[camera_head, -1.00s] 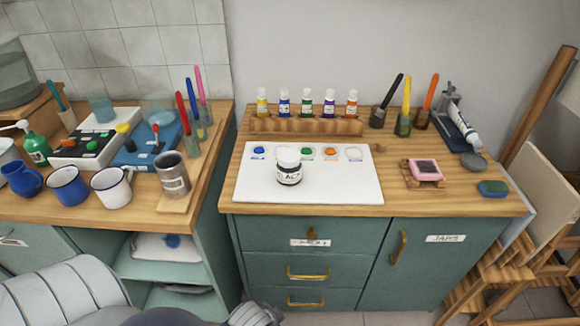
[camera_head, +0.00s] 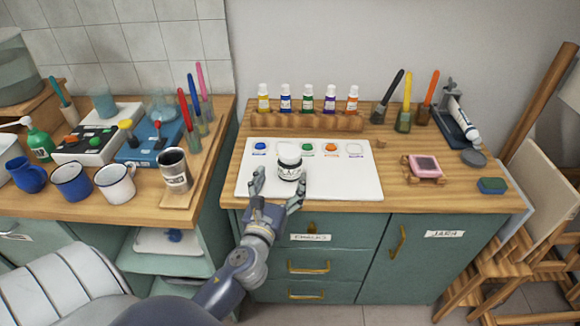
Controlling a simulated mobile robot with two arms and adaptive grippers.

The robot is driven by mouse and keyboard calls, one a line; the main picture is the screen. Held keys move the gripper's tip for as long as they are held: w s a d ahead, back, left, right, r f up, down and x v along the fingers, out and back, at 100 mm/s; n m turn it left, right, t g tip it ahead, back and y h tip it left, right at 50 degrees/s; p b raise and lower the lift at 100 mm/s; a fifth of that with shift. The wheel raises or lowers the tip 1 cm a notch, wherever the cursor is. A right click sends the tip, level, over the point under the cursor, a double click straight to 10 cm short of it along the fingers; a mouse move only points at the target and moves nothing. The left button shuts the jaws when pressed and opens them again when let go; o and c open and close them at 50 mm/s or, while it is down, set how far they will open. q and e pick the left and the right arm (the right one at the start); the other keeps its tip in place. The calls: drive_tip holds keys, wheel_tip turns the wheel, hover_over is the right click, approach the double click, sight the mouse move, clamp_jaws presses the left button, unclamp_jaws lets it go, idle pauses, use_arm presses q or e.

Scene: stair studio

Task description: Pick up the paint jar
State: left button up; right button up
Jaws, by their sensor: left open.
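The paint jar (camera_head: 290,169) is small, with a white lid, dark glass and a white label. It stands upright on a white board (camera_head: 345,188) with a row of paint colour spots along its back edge. My left gripper (camera_head: 276,184) reaches up from the bottom of the view. Its two fingers are spread, one to the left of the jar and one to its lower right. The gripper is open and empty, at the front of the jar. Whether a finger touches the jar I cannot tell. My right gripper does not show.
A wooden rack (camera_head: 306,121) with several small paint bottles stands behind the board. Brush holders (camera_head: 404,120) and a pink pad (camera_head: 425,166) are to the right. A metal cup (camera_head: 174,171) and mugs (camera_head: 115,182) stand on the left counter. The board's right side is clear.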

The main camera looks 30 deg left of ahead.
sight(287, 161)
use_arm(q)
drive_tip(key=x, duration=0.4)
drive_tip(key=shift+w+a+r+p, duration=0.1)
drive_tip(key=shift+w+a+p, duration=0.05)
drive_tip(key=shift+w+p, duration=0.25)
drive_tip(key=x, duration=0.5)
drive_tip(key=shift+s+a+f+p, duration=0.1)
drive_tip(key=shift+a+f+p, duration=0.15)
drive_tip(key=shift+a+p, duration=0.1)
drive_tip(key=shift+w+a+f, duration=0.1)
drive_tip(key=shift+w, duration=0.4)
drive_tip(key=shift+s, duration=0.1)
drive_tip(key=shift+c, duration=1.3)
drive_tip(key=c, duration=1.1)
